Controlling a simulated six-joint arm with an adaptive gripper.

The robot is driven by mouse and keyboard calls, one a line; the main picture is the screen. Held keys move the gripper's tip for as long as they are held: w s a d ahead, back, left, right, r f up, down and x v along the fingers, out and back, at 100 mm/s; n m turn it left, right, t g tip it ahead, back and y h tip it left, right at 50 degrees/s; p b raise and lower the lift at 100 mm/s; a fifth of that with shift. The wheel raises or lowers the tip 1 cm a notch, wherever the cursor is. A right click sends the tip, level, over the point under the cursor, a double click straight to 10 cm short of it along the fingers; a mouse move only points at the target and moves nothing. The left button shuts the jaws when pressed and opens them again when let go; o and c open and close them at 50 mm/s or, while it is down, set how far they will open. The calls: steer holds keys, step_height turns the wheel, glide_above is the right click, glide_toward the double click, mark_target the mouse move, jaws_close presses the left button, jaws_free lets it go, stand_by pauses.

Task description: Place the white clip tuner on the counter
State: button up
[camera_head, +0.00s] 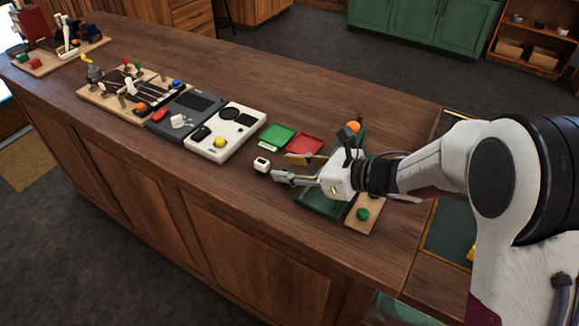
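A small white block with a dark face, which looks like the white clip tuner (262,164), shows just left of my gripper's fingertips, over the brown wooden counter (235,178). I cannot tell for sure whether it rests on the counter. My gripper (279,167) reaches in from the right, low over the counter and pointing left. Its two fingers are spread with a gap between them, and I see nothing held there. The tuner appears apart from the fingers.
A green tray (277,134) and a red tray (306,144) lie behind my gripper. A white device (232,132), a grey device (186,115) and a board with strings (117,90) stand further left. A dark green mat and a wooden board lie partly under my arm. Counter between the devices and the front edge is bare.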

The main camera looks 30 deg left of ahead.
steer(key=shift+r, duration=0.1)
steer(key=shift+r, duration=0.55)
step_height(320, 180, up, 4)
steer(key=shift+w+d+f, duration=0.2)
steer(key=shift+d+f, duration=0.25)
steer(key=shift+d, duration=0.25)
step_height(320, 180, down, 3)
steer(key=shift+f, duration=0.7)
steer(key=shift+a, duration=0.1)
steer(key=shift+x, duration=1.25)
